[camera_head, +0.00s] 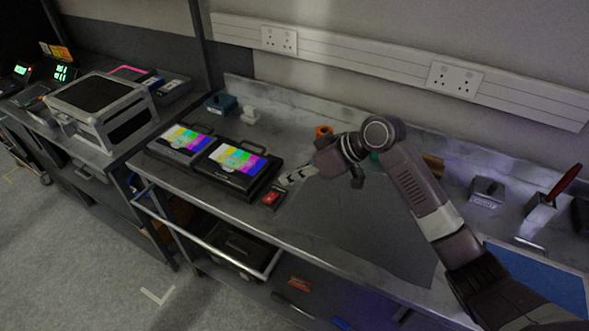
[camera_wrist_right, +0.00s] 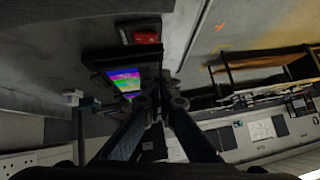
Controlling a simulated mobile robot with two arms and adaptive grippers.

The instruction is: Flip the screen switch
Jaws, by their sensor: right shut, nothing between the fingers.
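A small dark box with a red switch (camera_head: 272,198) on top sits near the front edge of the bench. It also shows as a red block in the right wrist view (camera_wrist_right: 146,38). Beside it to the left are two dark screens, a near one (camera_head: 237,160) and a farther one (camera_head: 187,138), both lit with colour bars. One lit screen (camera_wrist_right: 125,82) shows in the wrist view. My right gripper (camera_head: 284,181) is shut and empty, its tips just behind and right of the switch box. I cannot tell whether they touch it. My left gripper is out of view.
A grey mat (camera_head: 375,220) covers the bench under my right arm. An orange roll (camera_head: 323,131) stands behind the gripper. A rail (camera_head: 205,240) runs along the bench's front left.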

